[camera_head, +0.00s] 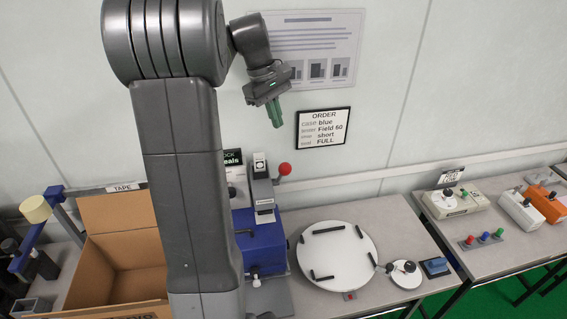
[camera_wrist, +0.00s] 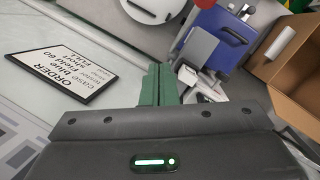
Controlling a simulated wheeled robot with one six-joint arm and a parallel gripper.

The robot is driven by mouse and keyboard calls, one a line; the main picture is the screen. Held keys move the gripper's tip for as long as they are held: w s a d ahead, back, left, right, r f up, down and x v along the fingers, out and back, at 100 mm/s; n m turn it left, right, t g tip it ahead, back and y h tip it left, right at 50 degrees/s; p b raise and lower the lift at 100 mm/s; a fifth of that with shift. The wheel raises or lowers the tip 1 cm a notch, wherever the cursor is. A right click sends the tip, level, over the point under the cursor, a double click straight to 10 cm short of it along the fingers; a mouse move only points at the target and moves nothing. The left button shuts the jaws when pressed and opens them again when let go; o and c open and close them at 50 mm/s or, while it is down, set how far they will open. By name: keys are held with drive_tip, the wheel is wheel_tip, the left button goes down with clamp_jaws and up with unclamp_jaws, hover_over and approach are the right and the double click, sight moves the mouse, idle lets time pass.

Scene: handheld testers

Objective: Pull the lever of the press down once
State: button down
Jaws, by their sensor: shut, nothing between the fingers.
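The press stands on the bench in the head view, with a blue body (camera_head: 262,247) and a grey upright. Its lever ends in a red ball knob (camera_head: 285,169), which is raised beside the top of the upright. My gripper (camera_head: 276,120) is above and slightly left of the knob, apart from it. Its green fingers are together with nothing between them. In the wrist view the fingers (camera_wrist: 159,70) point toward the bench. The blue body (camera_wrist: 222,38) shows beyond them at the upper right. A red part shows near the top, partly cut off. My arm hides part of the press's left side.
A cardboard box (camera_head: 118,250) stands left of the press, and a white turntable (camera_head: 338,255) with black bars is to its right. A framed order sign (camera_head: 322,128) hangs on the wall near my gripper. A second bench on the right holds several devices.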

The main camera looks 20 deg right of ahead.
drive_tip(key=shift+s+a+f+b, duration=0.25)
drive_tip(key=shift+s+f+b, duration=0.55)
drive_tip(key=shift+s, duration=0.2)
drive_tip(key=shift+s+a+f+b, duration=0.2)
drive_tip(key=shift+s+f+b, duration=0.6)
drive_tip(key=shift+s, duration=0.15)
drive_tip(key=shift+s+a+f+b, duration=0.25)
drive_tip(key=shift+s+f+b, duration=0.55)
drive_tip(key=shift+s, duration=0.2)
drive_tip(key=shift+s+a+f, duration=0.1)
drive_tip(key=shift+s+f, duration=0.1)
drive_tip(key=shift+s, duration=0.15)
